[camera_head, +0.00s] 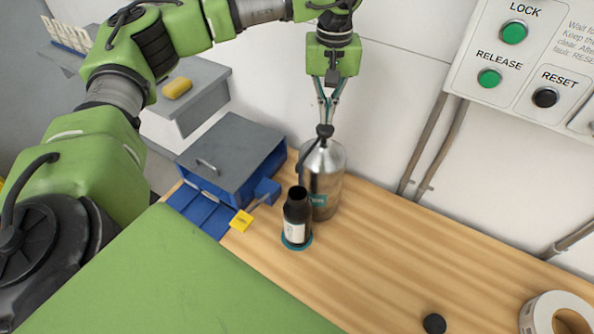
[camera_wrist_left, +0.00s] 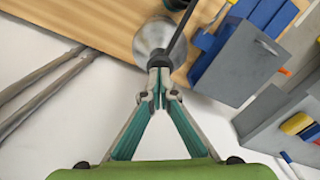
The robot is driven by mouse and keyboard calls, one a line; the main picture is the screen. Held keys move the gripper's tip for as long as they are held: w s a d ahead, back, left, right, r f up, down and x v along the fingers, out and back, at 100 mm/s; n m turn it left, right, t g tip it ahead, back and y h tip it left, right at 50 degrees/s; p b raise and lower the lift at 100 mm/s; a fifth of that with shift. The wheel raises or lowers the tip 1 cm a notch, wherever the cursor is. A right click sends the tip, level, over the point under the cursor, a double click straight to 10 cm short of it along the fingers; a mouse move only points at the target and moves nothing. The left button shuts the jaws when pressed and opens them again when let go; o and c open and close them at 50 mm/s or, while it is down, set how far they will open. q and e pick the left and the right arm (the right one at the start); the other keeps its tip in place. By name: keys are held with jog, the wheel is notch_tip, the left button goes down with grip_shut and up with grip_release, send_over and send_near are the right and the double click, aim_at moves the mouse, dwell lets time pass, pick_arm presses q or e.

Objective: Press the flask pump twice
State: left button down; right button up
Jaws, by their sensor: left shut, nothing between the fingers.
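The flask (camera_head: 325,165) is a shiny metal bottle with a black pump head (camera_head: 325,131) and a dark spout tube slanting down its left side. It stands upright on the wooden bench by the wall. My left gripper (camera_head: 327,118) points down right above the pump head, shut and empty. Its fingertips meet or nearly meet the pump top; I cannot tell if they touch. In the left wrist view the shut fingertips (camera_wrist_left: 160,90) partly hide the pump top, with the flask (camera_wrist_left: 152,38) beyond them. My right gripper is not in view.
A dark bottle (camera_head: 297,215) with a white label stands in front of the flask. A grey-and-blue box (camera_head: 232,150) with a yellow tag (camera_head: 241,220) is left. A tape roll (camera_head: 545,312) and black disc (camera_head: 434,323) lie right. A button panel (camera_head: 530,60) hangs above. The bench middle is clear.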

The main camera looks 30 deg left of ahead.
aim_at(325, 127)
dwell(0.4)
pick_arm(q)
jog(key=shift+f, duration=0.2)
jog(key=shift+f+b, duration=1.25)
jog(key=shift+f, duration=0.4)
jog(key=shift+r, duration=0.1)
jog(key=shift+r+p, duration=0.85)
jog(key=shift+r, duration=0.9)
jog(key=shift+p, duration=0.3)
